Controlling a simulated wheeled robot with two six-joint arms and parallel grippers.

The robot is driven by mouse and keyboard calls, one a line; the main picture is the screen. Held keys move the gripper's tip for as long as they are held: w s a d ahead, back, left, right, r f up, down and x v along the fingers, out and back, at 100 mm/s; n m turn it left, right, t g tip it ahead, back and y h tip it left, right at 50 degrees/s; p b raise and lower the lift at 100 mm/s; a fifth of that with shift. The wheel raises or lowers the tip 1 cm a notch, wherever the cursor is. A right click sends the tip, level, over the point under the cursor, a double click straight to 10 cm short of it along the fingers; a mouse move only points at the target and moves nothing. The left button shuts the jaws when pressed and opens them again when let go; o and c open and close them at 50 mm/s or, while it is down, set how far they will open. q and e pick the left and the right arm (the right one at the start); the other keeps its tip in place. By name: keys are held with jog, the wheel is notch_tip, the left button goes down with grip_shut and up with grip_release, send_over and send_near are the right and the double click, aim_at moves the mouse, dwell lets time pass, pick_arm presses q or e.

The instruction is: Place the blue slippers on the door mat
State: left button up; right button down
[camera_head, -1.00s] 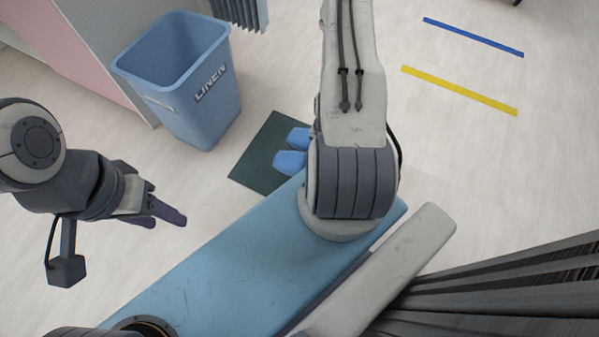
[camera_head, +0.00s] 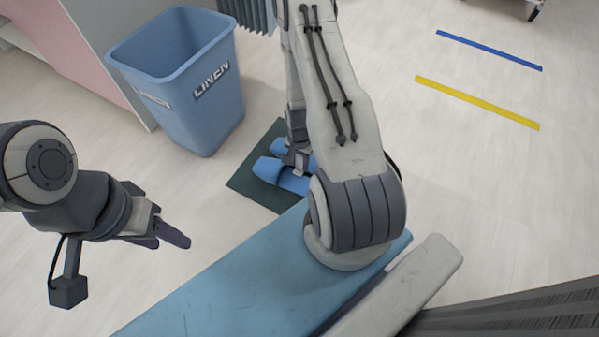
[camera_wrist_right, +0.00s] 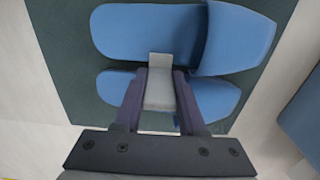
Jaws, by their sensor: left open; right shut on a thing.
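Two blue slippers lie side by side on a dark green door mat (camera_head: 248,183) beyond the blue bench. One slipper (camera_wrist_right: 145,32) is fully over the mat in the right wrist view. The other slipper (camera_wrist_right: 215,98) is partly covered by my right gripper (camera_wrist_right: 160,95), which is shut on it. In the head view my right gripper (camera_head: 298,160) reaches down to the slippers, and the forearm hides part of the mat. My left gripper (camera_head: 172,236) is open and empty, above the floor at left, apart from the slippers.
A blue LINEN bin (camera_head: 190,90) stands just left of the mat. A blue padded bench (camera_head: 235,280) lies in front of it, with a grey padded piece (camera_head: 410,285) alongside. Blue and yellow strips (camera_head: 478,102) mark open floor at right.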

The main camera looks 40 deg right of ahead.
aim_at(300, 170)
notch_tip(300, 170, down, 4)
jog(key=b, duration=0.3)
jog(key=shift+f, duration=0.1)
jog(key=shift+c, duration=2.4)
grip_release()
